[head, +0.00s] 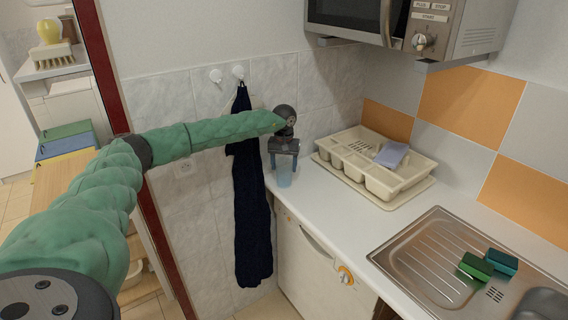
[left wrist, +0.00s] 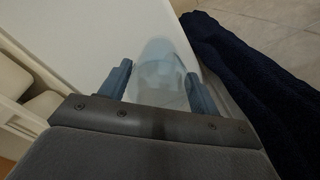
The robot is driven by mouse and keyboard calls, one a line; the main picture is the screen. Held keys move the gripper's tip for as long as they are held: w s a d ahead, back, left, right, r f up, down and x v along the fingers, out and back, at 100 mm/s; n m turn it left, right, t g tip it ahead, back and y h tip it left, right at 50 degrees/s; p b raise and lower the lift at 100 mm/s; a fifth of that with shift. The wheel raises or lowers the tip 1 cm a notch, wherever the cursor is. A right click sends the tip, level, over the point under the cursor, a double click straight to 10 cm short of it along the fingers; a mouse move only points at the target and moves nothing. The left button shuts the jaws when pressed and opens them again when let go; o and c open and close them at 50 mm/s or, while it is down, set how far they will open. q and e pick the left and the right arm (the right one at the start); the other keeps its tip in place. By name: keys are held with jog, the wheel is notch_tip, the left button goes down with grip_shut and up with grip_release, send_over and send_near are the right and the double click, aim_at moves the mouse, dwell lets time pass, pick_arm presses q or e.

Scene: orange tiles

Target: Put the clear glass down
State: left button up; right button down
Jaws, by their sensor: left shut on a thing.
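The clear glass (head: 284,176) is a pale bluish see-through tumbler at the far left end of the white counter. My left gripper (head: 284,160) is shut on it from above, one finger on each side. In the left wrist view the glass (left wrist: 160,75) sits between the two blue-grey fingertips of my left gripper (left wrist: 160,88), over the white counter close to its edge. I cannot tell whether its base touches the counter. My right gripper is in neither view.
A dark towel (head: 250,200) hangs left of the counter end. The white counter (head: 330,213) is clear between the rack and the steel sink (head: 425,252). A microwave (head: 400,22) hangs above.

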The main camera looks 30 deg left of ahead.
pick_arm(q)
jog(key=o, duration=1.1)
jog(key=shift+c, duration=0.2)
jog(key=shift+o, duration=0.2)
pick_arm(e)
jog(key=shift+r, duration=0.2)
pick_arm(q)
jog(key=shift+r, duration=0.1)
notch_tip(320, 180, up, 12)
jog(key=b, duration=0.5)
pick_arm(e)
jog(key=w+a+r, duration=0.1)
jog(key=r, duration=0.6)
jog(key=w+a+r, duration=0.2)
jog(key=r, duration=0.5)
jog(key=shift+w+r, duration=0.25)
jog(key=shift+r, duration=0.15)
